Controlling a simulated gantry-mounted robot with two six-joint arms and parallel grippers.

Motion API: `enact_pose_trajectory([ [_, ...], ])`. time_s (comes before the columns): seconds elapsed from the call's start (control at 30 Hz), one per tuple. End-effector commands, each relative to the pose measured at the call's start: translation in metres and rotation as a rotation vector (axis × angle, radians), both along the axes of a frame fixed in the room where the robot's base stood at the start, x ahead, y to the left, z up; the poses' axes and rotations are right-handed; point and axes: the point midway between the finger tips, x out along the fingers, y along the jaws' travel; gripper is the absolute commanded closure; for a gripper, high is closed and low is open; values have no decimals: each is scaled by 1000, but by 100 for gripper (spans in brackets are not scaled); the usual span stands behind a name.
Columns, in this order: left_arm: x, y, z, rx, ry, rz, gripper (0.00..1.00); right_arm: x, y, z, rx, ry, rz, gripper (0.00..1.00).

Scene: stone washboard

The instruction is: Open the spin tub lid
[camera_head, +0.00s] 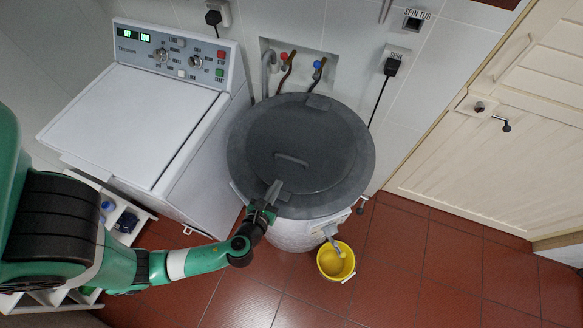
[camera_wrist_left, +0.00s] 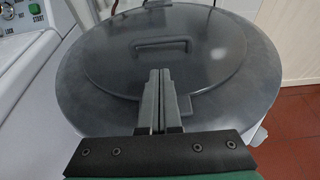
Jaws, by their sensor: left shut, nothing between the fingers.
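The spin tub (camera_head: 291,235) is a round white tub on the floor, with a wide grey rim. Its round dark grey lid (camera_head: 318,135) lies flat and closed on top, with a raised bar handle (camera_head: 292,160) near its front. In the left wrist view the lid (camera_wrist_left: 120,65) fills the upper part, with its handle (camera_wrist_left: 162,44) ahead of my fingers. My left gripper (camera_head: 275,187) is shut and empty over the front part of the tub top, short of the handle. In the left wrist view the gripper (camera_wrist_left: 161,75) shows its fingers together. My right gripper is not in view.
A white washing machine (camera_head: 130,115) with a control panel stands close to the tub's left. A yellow bucket (camera_head: 336,261) sits on the red floor below a spout. Taps and hoses (camera_head: 287,65) are behind the tub. A cream door (camera_head: 500,150) stands right; the floor between is clear.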

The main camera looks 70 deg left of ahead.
Motion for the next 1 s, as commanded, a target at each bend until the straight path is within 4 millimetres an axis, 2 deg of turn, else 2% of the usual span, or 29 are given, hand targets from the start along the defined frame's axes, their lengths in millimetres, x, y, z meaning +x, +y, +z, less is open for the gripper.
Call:
enact_pose_trajectory([
  [0.03,3,3,-12,-3,-6,4,100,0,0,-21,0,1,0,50],
  [0.17,9,11,-16,-1,-11,1,100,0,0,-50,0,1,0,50],
  [0.23,18,21,-11,1,-8,4,100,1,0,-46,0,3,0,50],
  [0.5,51,54,-26,2,-7,-1,100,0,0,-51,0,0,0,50],
  [0.7,59,62,-29,2,-6,-5,100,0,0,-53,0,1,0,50],
  [1.0,59,62,-29,1,-6,-5,100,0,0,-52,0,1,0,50],
])
